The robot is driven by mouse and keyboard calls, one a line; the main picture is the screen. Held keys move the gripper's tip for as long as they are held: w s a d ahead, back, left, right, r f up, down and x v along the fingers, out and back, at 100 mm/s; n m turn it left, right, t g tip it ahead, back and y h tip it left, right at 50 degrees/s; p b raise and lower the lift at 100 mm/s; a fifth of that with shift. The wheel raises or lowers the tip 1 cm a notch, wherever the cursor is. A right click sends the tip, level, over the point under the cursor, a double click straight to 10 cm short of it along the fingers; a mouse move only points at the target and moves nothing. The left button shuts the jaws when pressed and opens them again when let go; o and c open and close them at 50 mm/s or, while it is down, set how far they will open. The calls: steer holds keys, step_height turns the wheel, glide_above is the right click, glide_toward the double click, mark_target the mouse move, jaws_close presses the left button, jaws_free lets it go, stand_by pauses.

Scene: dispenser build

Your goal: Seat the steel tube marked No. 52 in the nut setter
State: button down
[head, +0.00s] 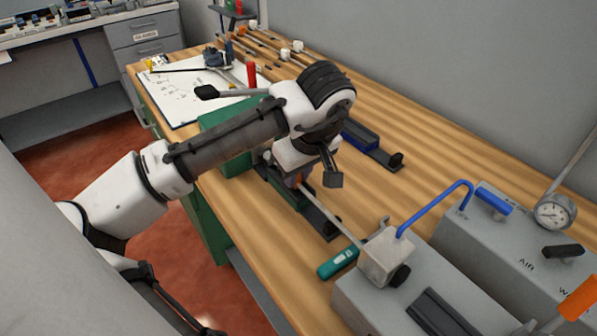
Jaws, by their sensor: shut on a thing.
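My gripper (297,182) is low over the bench, seen partly behind my own wrist. It is shut on a thin steel tube (328,215), near the tube's upper-left end. The tube slants down and right to a grey block (383,257) on a grey machine, which looks like the nut setter. The tube's far end reaches the block's left side; I cannot tell whether it is inside, touching or just short. No number is readable on the tube. An orange patch shows at the jaws; I cannot tell whether it belongs to the tube.
A green-handled tool (338,262) lies left of the block. A blue bent pipe (437,203) arches above the machine. A second grey box with a gauge (555,213) stands right. Dark rails lie under and behind my wrist. Bare wood (440,150) is free behind.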

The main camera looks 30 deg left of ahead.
steer(key=shift+w+a, duration=0.1)
steer(key=shift+a, duration=0.15)
steer(key=shift+w+a, duration=0.3)
steer(key=shift+a, duration=0.5)
steer(key=shift+w+a, duration=0.25)
steer(key=shift+a, duration=0.5)
steer(key=c, duration=0.9)
jaws_free()
steer(key=shift+r+p, duration=2.95)
steer(key=shift+r, duration=0.6)
